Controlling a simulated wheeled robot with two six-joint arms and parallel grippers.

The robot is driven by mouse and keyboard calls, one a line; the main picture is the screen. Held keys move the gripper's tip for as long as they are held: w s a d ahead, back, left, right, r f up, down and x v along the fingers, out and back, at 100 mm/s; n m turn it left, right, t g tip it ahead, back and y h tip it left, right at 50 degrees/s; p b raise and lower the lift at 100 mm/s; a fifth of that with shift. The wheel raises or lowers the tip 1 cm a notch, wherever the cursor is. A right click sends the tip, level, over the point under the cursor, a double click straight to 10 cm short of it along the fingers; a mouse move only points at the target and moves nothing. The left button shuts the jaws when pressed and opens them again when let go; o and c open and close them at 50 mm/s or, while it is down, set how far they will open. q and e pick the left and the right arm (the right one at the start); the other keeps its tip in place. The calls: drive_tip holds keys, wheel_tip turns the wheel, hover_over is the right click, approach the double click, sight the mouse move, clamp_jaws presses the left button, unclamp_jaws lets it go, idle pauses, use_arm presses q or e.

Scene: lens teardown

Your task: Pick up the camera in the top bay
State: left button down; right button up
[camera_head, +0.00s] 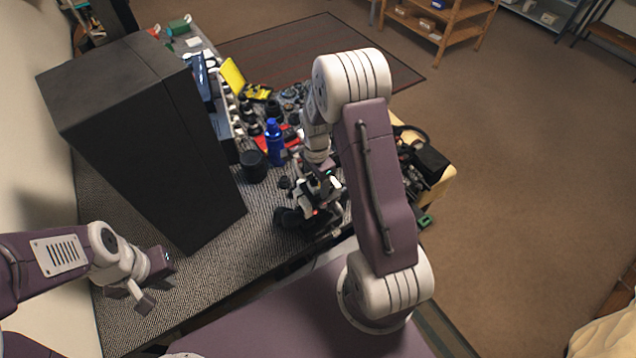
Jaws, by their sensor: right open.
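No bay opening shows; the tall black cabinet (150,130) presents only closed-looking faces, so a top bay and anything in it are hidden or cannot be told. A dark object (291,219), possibly a camera, sits near the table's front edge, partly covered by my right gripper. My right gripper (322,208) is open, low over the table beside that object; whether they touch is unclear. My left gripper (133,298) is open and empty, at the table's front left, in front of the cabinet.
A blue bottle (274,142) and a black cylinder (253,166) stand right of the cabinet. Lens parts and a yellow item (232,76) crowd the back. A black bag-like item (431,161) lies at the right. The table's front left (190,290) is clear.

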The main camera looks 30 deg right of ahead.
sight(318, 182)
clamp_jaws()
drive_tip(key=r, duration=0.1)
drive_tip(key=r+b, duration=0.1)
drive_tip(key=r, duration=0.2)
drive_tip(key=shift+d+r, duration=0.2)
drive_tip(key=shift+d, duration=0.05)
drive_tip(key=d+r+b, duration=0.2)
drive_tip(key=d+r, duration=0.4)
drive_tip(key=d, duration=0.5)
drive_tip(key=shift+r, duration=0.4)
